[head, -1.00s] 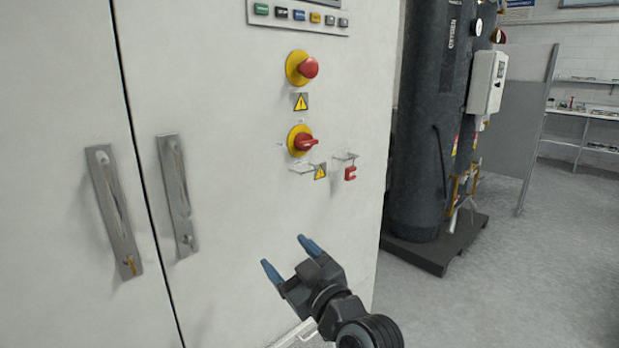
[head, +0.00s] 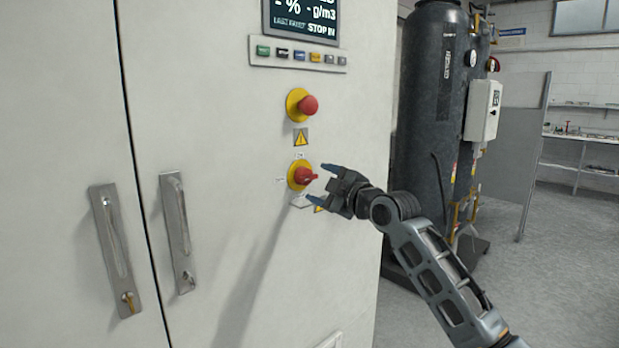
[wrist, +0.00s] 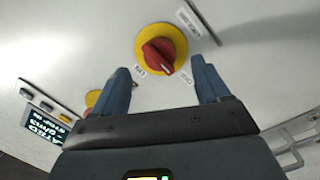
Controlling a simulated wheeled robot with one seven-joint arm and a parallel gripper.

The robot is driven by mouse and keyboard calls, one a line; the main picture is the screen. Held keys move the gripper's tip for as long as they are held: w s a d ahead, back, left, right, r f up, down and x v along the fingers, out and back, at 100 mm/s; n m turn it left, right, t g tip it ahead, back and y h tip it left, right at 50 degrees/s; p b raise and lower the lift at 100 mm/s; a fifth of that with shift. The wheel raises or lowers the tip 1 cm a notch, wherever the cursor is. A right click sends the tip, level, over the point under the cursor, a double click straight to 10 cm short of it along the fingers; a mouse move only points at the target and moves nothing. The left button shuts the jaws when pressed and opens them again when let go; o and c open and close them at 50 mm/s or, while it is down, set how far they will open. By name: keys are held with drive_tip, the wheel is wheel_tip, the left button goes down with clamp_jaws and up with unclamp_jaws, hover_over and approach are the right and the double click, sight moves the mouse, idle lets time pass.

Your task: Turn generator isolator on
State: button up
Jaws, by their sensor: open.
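The generator isolator is a red rotary knob (head: 304,176) on a yellow round plate, low on the cabinet's control side in the head view. Its handle lies roughly sideways there. In the wrist view the red knob (wrist: 158,55) is just beyond my fingertips, between them, with small labels around the plate. My gripper (head: 318,184) is open and empty. Its two blue fingers point at the knob, one above and one below it in the head view. The fingers also show in the wrist view (wrist: 162,75). I cannot tell whether they touch the knob.
A red mushroom button (head: 306,105) on a yellow plate sits above the knob, with a warning sticker (head: 300,138) between. A button row (head: 298,55) and display (head: 302,18) are higher. Door handles (head: 112,248) are left. A dark tank (head: 430,120) stands right.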

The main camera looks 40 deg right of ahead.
sight(310, 180)
drive_tip(key=shift+w+d+p, duration=0.2)
drive_tip(key=shift+w+p, duration=0.35)
drive_tip(key=shift+w, duration=2.15)
drive_tip(key=c, duration=1)
drive_tip(key=shift+c, duration=0.2)
